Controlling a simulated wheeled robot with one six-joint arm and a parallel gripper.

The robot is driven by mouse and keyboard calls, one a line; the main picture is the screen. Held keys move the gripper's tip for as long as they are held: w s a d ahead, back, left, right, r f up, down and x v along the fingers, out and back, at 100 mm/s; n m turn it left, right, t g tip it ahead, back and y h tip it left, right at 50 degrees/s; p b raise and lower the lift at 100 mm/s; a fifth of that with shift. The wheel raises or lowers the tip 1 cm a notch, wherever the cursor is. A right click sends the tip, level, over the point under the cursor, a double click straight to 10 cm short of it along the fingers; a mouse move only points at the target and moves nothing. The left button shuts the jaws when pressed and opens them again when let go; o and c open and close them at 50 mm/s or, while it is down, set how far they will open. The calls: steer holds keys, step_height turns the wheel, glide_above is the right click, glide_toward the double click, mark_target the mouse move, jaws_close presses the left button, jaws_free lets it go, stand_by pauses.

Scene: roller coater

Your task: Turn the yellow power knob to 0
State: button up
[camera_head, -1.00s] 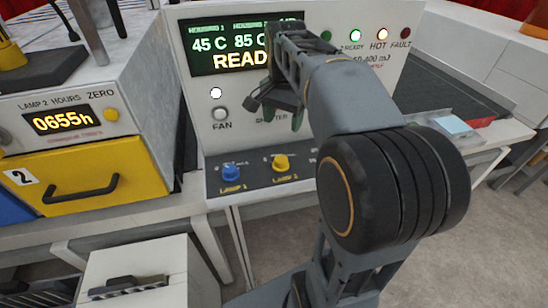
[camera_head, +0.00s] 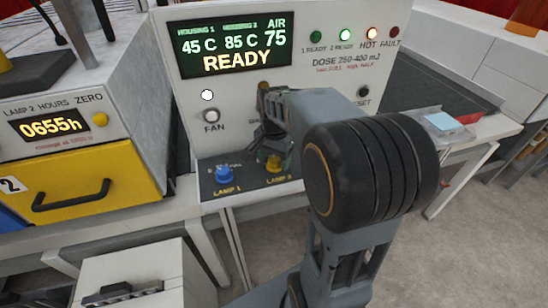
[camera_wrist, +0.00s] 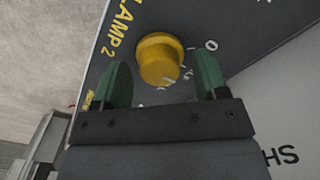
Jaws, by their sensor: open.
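The yellow power knob (camera_head: 274,163) sits on the dark strip labelled LAMP 2 at the foot of the white control panel. In the wrist view the yellow knob (camera_wrist: 160,59) stands just beyond and between my gripper's green fingers, with a 0 mark to its right. My gripper (camera_head: 272,150) is open above the knob in the head view, and the arm partly covers that area. In the wrist view my gripper (camera_wrist: 163,82) has clear gaps between each finger and the knob. I cannot tell the exact knob setting.
A blue LAMP 1 knob (camera_head: 224,175) is just left of the yellow one. The panel has a READY display (camera_head: 236,45), a FAN button (camera_head: 211,116) and a RESET button (camera_head: 363,92). A yellow drawer (camera_head: 80,178) is at left.

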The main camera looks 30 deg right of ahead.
steer(key=c, duration=0.9)
steer(key=n, duration=0.4)
steer(key=shift+n, duration=2.6)
steer(key=o, duration=0.9)
